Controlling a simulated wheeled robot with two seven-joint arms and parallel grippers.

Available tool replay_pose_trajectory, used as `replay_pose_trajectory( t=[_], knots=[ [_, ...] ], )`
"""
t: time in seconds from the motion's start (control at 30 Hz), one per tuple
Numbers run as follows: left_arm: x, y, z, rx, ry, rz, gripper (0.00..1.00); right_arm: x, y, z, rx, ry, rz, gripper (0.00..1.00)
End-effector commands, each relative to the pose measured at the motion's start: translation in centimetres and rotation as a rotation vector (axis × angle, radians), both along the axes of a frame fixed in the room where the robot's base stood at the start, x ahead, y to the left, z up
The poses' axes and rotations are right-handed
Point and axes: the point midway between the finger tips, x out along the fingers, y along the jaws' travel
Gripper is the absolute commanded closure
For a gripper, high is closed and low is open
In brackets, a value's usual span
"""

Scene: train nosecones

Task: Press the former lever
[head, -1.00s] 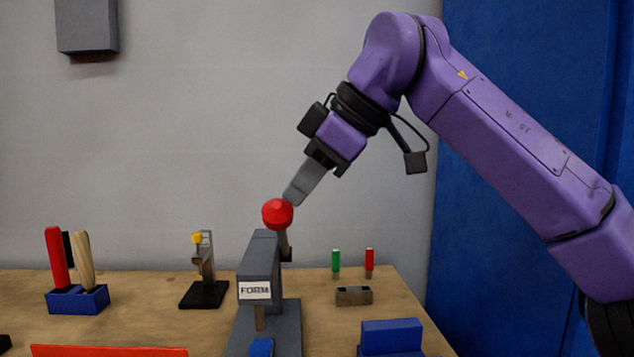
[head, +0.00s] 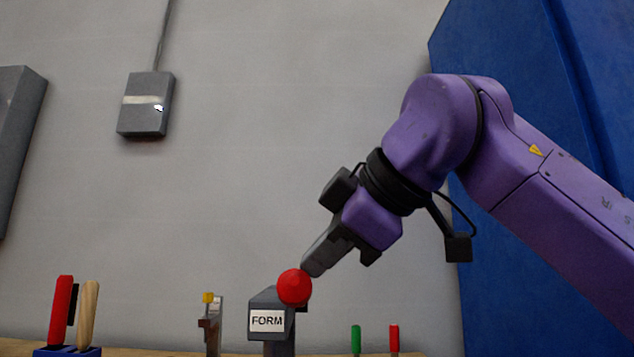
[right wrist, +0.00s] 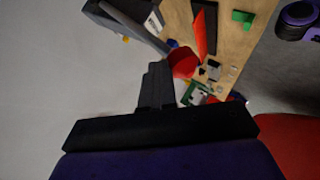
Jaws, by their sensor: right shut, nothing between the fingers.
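The former (head: 268,322) is a grey press with a white "FORM" label, low in the middle of the head view; its base is out of frame. A red ball knob (head: 294,287) of its lever stands at its top right. My right gripper (head: 312,270) points down and left, shut and empty, its tip at the upper right of the knob. It looks to be touching or nearly touching the knob; I cannot tell which. In the right wrist view the red knob (right wrist: 183,62) lies just beyond the fingertips (right wrist: 160,68). My left gripper is not in view.
A blue holder (head: 68,351) with a red-handled tool and a wooden-handled tool is at the left. A small stand with a yellow top (head: 208,298) is left of the former. Green (head: 356,338) and red (head: 394,338) upright pieces stand to the right.

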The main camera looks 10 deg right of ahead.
Motion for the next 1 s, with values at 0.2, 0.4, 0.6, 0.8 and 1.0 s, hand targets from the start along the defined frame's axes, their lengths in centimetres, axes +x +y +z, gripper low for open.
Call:
replay_pose_trajectory(
  t=[0.2, 0.4, 0.6, 0.8, 1.0],
  knots=[
    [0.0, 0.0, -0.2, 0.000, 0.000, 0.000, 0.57, -0.1, 0.7, -1.1, -0.016, 0.027, 0.011, 1.00],
    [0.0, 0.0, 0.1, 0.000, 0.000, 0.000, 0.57, 0.0, 0.6, -0.9, -0.016, 0.028, 0.011, 1.00],
    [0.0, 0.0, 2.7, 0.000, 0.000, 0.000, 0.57, 0.7, -1.2, 2.5, -0.008, 0.014, 0.004, 1.00],
    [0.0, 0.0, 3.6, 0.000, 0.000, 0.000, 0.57, -1.6, -3.9, 5.6, -0.003, 0.001, -0.001, 1.00],
    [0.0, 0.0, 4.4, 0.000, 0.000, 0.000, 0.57, -4.3, -5.9, 8.1, -0.002, -0.001, -0.002, 1.00]
  ],
)
